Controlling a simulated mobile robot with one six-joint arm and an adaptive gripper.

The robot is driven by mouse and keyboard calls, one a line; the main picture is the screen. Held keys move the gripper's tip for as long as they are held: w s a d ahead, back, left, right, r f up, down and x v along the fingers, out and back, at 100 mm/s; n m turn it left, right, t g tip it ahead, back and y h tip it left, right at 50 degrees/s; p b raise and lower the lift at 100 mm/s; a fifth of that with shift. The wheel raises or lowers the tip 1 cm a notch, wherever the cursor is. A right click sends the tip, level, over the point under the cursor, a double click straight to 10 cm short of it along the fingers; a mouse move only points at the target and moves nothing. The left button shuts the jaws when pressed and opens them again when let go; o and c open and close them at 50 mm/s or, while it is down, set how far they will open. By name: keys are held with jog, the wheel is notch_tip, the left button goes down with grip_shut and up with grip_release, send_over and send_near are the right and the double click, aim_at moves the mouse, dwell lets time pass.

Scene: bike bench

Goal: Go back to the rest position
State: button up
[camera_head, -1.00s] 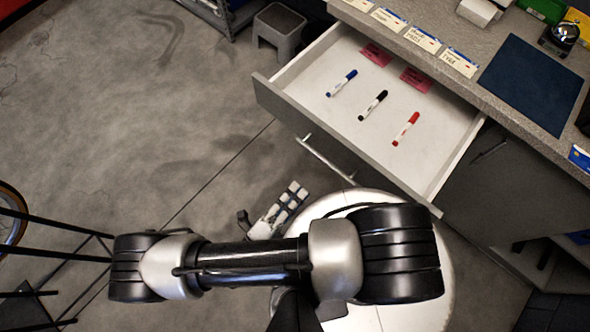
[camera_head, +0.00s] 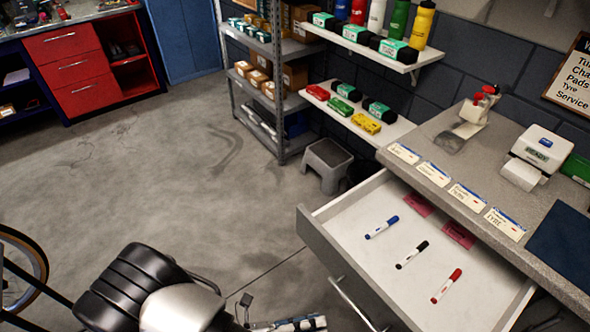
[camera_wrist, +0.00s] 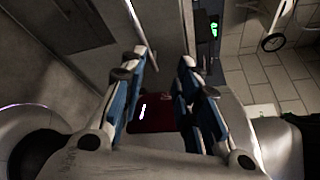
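My gripper (camera_wrist: 168,68) shows in the wrist view with its two fingers apart and nothing held between them. In the head view only a part of it (camera_head: 290,324) shows at the bottom edge, beside my arm. An open drawer (camera_head: 318,245) stands to the right of my gripper in the head view. In it lie a blue marker (camera_head: 382,227), a black marker (camera_head: 412,254) and a red marker (camera_head: 446,286), apart from each other. Two dark red cards lie near the drawer's back.
A worktop (camera_head: 450,165) with labels, a dispenser (camera_head: 535,155) and a blue mat (camera_head: 565,245) stands at the right. A grey stool (camera_head: 327,160) and a metal shelf rack (camera_head: 280,100) stand behind. A bicycle wheel (camera_head: 25,265) is at the left. The floor in the middle is clear.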

jog(key=d+r+m+y, duration=0.3)
jog(key=r+m+y, duration=0.2)
jog(key=r+m, duration=0.4)
jog(key=d+r+m+y, duration=0.4)
jog(key=r+m, duration=0.6)
jog(key=m, duration=0.3)
jog(key=d+r+m+t+y, duration=0.1)
jog(key=d+r+m+y, duration=0.2)
jog(key=r+m+y, duration=0.4)
jog(key=shift+w+d+r+m, duration=0.25)
jog(key=shift+r+m, duration=0.95)
jog(key=shift+m, duration=1)
jog(key=shift+s+d, duration=0.1)
jog(key=shift+d, duration=0.05)
